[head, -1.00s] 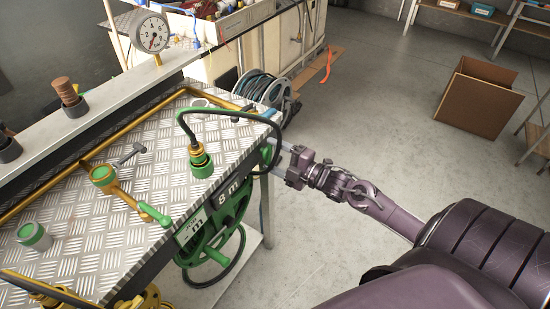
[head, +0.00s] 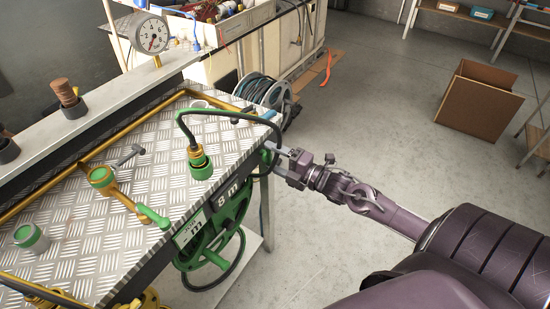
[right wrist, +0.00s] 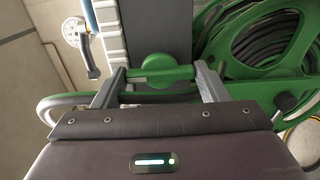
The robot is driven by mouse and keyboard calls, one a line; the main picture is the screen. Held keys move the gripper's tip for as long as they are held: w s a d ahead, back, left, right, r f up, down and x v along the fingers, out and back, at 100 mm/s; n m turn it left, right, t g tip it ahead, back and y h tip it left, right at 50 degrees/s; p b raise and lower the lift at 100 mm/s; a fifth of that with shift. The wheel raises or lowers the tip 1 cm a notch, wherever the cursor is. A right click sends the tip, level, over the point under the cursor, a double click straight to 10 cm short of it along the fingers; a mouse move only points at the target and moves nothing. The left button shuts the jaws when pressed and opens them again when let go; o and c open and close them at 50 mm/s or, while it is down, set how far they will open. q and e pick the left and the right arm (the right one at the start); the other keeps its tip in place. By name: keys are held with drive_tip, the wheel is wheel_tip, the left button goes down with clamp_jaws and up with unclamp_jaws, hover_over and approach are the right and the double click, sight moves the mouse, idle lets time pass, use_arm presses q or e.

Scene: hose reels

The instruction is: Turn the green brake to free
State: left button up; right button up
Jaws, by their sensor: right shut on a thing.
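The green hose reel (head: 222,240) hangs at the table's right edge under a label reading "8 m". The green brake (right wrist: 158,70), a round hub with a bar across it, sits at the reel's side in the right wrist view. My right gripper (head: 271,152) reaches in from the right at the table corner. In the right wrist view my right gripper (right wrist: 162,77) has one finger at each end of the brake's bar and is shut on it. In the head view the fingers and table edge largely hide the brake. My left gripper is not in view.
The checker-plate table (head: 90,245) carries a yellow pipe, green-capped fittings and a black hose looping over the corner near my gripper. A pressure gauge (head: 150,35) stands behind. Another reel (head: 262,92) and a cardboard box (head: 478,100) stand on the floor. Open floor lies right.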

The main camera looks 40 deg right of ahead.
drive_tip(key=o, duration=1)
drive_tip(key=v, duration=0.7)
drive_tip(key=shift+s, duration=0.4)
drive_tip(key=shift+d+f, duration=0.1)
drive_tip(key=shift+d, duration=0.1)
